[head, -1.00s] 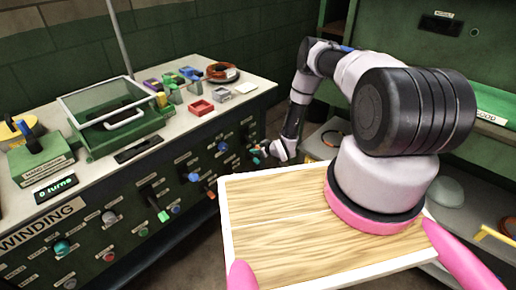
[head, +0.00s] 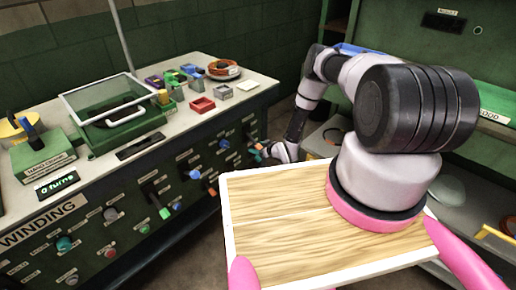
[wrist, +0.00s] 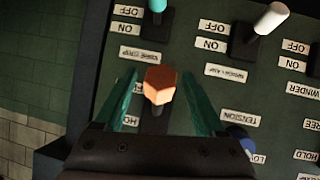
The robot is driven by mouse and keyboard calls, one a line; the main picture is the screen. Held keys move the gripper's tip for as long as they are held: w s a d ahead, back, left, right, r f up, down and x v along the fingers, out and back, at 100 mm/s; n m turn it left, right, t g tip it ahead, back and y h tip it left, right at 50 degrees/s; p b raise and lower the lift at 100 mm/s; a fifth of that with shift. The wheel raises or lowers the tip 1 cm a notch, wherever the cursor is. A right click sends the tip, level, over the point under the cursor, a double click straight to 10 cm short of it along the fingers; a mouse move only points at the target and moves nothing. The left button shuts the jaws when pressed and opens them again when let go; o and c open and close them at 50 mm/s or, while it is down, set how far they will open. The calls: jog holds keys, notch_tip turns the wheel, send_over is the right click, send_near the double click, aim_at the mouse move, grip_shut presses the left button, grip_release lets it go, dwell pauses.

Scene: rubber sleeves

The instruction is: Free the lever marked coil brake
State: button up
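In the wrist view, my gripper (wrist: 161,78) is open, with one teal finger on each side of an orange-knobbed lever (wrist: 160,86). Small gaps show between the knob and the fingers. In the head view my gripper (head: 262,152) is at the right end of the green panel front (head: 130,205). The labels are upside down in the wrist view. I cannot read "coil brake" on any of them, and part of the orange lever's surroundings is hidden by the gripper body. A label starting "HO" (wrist: 80,148) shows left of its stem.
Neighbouring levers stand close: a teal one (wrist: 157,6), a white one (wrist: 270,18) and a blue knob (wrist: 238,135). The bench top (head: 222,112) carries a red tray (head: 203,105) and small coloured parts. A wooden board (head: 290,205) with white edges is in front.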

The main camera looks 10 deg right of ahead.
jog(key=v, duration=1)
jog(key=shift+s+r, duration=0.2)
jog(key=shift+s, duration=0.15)
jog(key=shift+d, duration=0.1)
